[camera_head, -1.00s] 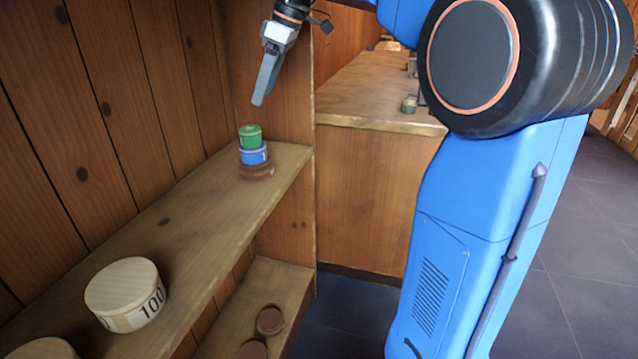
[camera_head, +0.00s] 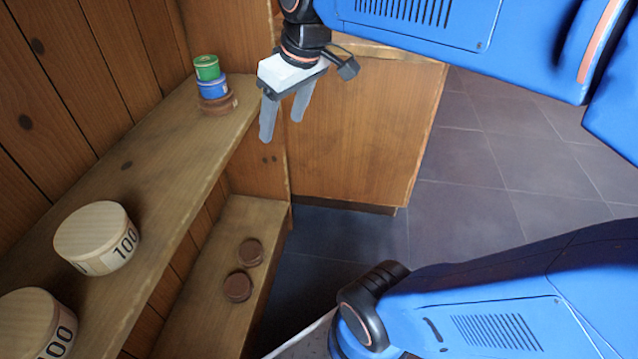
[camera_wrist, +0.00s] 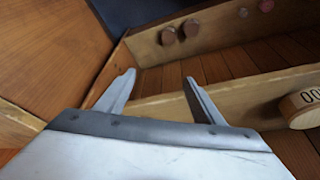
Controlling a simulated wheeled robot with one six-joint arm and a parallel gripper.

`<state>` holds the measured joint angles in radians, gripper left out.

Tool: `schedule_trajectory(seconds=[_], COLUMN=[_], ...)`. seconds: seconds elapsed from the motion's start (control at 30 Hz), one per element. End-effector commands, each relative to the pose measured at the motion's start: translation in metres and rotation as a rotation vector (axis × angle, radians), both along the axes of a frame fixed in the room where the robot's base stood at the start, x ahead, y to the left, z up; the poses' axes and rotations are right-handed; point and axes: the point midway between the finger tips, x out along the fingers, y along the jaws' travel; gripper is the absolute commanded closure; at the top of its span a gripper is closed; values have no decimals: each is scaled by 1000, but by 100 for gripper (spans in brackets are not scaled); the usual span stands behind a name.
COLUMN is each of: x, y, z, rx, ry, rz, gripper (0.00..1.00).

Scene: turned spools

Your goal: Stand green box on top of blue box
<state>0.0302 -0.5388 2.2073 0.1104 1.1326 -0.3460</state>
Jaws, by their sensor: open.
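The green box (camera_head: 207,68) is a small round box. It stands on the blue box (camera_head: 212,87), which rests on a brown round piece (camera_head: 218,104) at the far end of the upper shelf. My gripper (camera_head: 285,123) is open and empty, to the right of this stack and apart from it, in front of the wooden end panel. In the wrist view my gripper's two fingers (camera_wrist: 157,85) are spread with nothing between them. The green and blue boxes do not show in the wrist view.
Two pale round boxes marked 100 (camera_head: 97,238) (camera_head: 34,325) stand on the near upper shelf (camera_head: 140,165). Two brown round pieces (camera_head: 249,252) (camera_head: 237,286) lie on the lower shelf. The tiled floor (camera_head: 480,150) at right is clear.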

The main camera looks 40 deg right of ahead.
Motion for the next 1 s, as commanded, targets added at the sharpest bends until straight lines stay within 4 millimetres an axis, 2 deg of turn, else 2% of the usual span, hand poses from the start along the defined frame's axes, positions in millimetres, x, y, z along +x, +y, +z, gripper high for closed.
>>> schedule_trajectory(seconds=[0.03, 0.2, 0.3, 0.43, 0.6, 1.0], x=[-15, -57, -76, -92, -99, -99], y=[-1, -7, -11, -13, -15, -15], z=[-13, -59, -82, -104, -114, -114], rx=[0, 4, 7, 12, 16, 16], ry=[-7, -26, -37, -49, -56, -56], rz=[-32, -151, -206, -255, -281, -281], gripper=[38, 38, 38, 38, 38, 38])
